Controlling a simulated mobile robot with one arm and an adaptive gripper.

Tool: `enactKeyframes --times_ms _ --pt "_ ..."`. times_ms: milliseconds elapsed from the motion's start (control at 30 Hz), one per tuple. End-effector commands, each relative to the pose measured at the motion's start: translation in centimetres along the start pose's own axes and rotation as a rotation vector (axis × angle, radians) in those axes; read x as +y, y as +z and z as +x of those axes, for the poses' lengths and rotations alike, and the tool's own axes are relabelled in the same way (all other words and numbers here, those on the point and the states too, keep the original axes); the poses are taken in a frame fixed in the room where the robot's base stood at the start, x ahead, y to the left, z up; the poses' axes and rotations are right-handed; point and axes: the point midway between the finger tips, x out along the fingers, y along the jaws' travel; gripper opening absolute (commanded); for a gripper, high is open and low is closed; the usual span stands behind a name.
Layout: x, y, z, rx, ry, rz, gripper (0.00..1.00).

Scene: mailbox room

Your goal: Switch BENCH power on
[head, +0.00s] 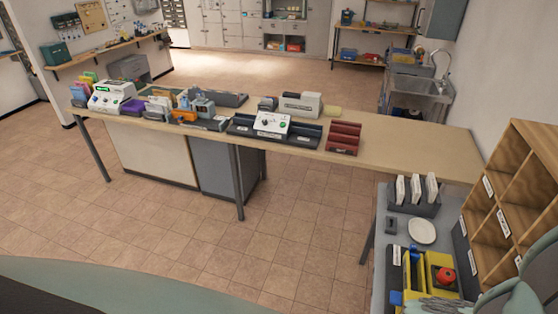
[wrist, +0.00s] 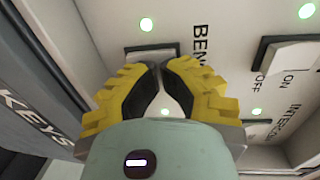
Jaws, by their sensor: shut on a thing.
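In the wrist view, my gripper (wrist: 161,70) has its yellow, black-padded fingers together at a pale panel. The fingertips cover part of a pale switch (wrist: 137,58) in a dark surround, beside the partly hidden label "BEN…" (wrist: 200,45). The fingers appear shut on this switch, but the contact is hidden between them. Its setting cannot be made out. My gripper cannot be made out in the head view.
Another switch (wrist: 285,50) is at the right, near "ON" and "OFF" lettering. An "INTERCOM" label (wrist: 291,122) lies below it. A grey "KEYS" surface (wrist: 40,120) borders the left. The head view shows a long table (head: 400,139) and a wooden rack (head: 520,180).

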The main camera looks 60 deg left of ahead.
Motion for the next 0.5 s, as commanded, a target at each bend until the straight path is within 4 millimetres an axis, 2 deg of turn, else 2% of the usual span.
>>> enactKeyframes --times_ms 33,500 --pt "-0.56 -0.16 0.2 0.004 0.011 0.006 0.0" --pt "-0.6 -0.13 0.39 0.003 0.006 0.0 0.0"
